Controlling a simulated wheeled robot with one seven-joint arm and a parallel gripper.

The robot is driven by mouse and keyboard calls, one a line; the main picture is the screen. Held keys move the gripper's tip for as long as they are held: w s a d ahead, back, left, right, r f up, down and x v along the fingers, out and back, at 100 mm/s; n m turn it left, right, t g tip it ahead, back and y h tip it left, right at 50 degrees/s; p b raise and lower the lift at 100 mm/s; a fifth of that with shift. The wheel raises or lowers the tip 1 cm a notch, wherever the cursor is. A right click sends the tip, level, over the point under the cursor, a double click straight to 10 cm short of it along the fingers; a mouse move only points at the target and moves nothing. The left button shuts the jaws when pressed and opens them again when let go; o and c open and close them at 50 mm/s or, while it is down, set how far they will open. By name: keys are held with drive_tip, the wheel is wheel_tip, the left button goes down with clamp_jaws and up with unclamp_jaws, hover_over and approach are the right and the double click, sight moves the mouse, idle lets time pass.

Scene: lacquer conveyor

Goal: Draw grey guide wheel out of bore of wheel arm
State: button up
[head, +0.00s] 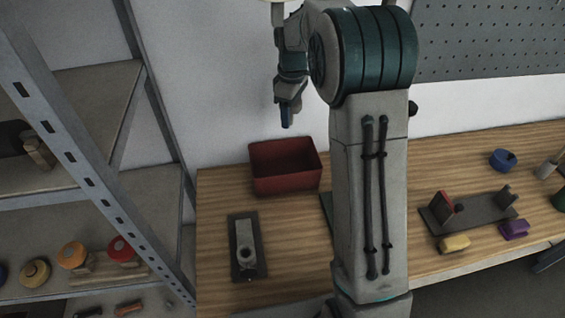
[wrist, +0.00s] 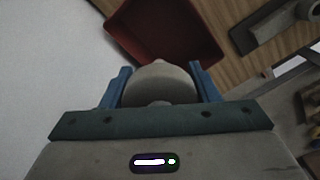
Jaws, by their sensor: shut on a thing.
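My gripper (head: 288,112) is raised above the table, over the back edge near the red bin. In the wrist view the blue fingers of my gripper (wrist: 161,80) are shut on the rounded grey guide wheel (wrist: 160,84), one on each side. In the head view the wheel is hard to tell from the gripper. The grey wheel arm (head: 245,240) stands on a dark plate (head: 236,272) at the table's left end, with a round bore at its near end and no wheel in it. The wheel and the wheel arm are well apart.
A red bin (head: 285,186) stands behind the wheel arm; it shows below the gripper in the wrist view (wrist: 168,57). A shelf rack (head: 95,170) with coloured wheels stands left. A dark fixture (head: 480,212), a yellow block (head: 454,243) and a purple block (head: 514,229) lie right.

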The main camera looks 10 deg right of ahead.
sight(291, 124)
drive_tip(key=shift+s+f+b, duration=0.15)
drive_tip(key=shift+f+b, duration=0.4)
drive_tip(key=shift+f, duration=0.3)
wheel_tip(291, 124, down, 4)
drive_tip(key=b, duration=0.3)
drive_tip(key=shift+f, duration=0.1)
drive_tip(key=o, duration=1.1)
drive_tip(key=shift+o, duration=0.2)
wheel_tip(291, 124, up, 14)
drive_tip(key=shift+b, duration=0.5)
